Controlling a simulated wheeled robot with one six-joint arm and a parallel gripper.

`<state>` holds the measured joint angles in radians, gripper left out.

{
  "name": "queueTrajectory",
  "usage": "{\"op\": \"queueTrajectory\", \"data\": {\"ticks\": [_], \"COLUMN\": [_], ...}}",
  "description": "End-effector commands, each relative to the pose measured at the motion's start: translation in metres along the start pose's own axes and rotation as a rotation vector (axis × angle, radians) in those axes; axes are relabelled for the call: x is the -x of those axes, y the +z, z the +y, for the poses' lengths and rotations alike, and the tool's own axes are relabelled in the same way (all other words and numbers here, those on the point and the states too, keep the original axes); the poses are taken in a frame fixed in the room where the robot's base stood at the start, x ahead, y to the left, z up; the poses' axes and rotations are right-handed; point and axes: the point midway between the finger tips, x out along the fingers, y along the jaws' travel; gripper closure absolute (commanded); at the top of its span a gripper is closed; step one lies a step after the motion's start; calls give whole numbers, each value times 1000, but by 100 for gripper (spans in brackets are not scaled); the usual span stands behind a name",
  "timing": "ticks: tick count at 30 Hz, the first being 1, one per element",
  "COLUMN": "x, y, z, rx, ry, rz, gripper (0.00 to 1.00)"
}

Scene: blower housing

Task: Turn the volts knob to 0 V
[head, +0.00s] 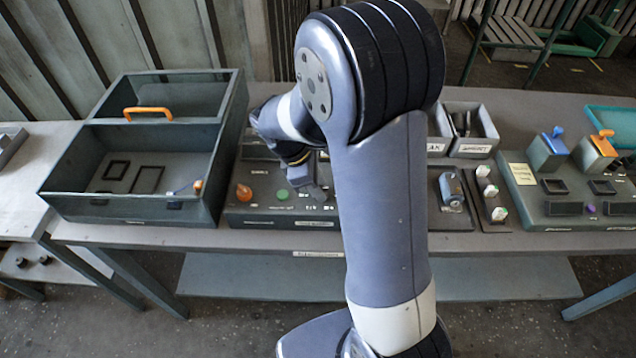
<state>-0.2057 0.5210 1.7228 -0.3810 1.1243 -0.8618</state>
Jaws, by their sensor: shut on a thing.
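A dark control panel (262,213) lies on the bench left of centre, with an orange knob (243,192) and a green button (282,195) on its face. The labels on the panel are too small to read clearly.
A large dark open box (130,208) with an orange handle (148,112) stands left of the panel. Right of my arm are grey bins (472,148), a plate with several switches (490,200) and a green-grey panel (525,205) with blue and orange levers. The bench's front edge is clear.

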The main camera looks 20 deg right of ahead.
Motion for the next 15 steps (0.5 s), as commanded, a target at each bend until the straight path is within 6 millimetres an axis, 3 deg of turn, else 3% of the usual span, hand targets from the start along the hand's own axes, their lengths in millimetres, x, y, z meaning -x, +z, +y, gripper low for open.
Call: {"op": "queueTrajectory", "data": {"ticks": [2,3,10,15], "x": [0,0,0,0], "y": [0,0,0,0], "z": [0,0,0,0], "rx": [0,0,0,-1], "ry": [-1,-1,-1,-1], "rz": [1,1,0,0], "gripper": [90,64,46,46]}}
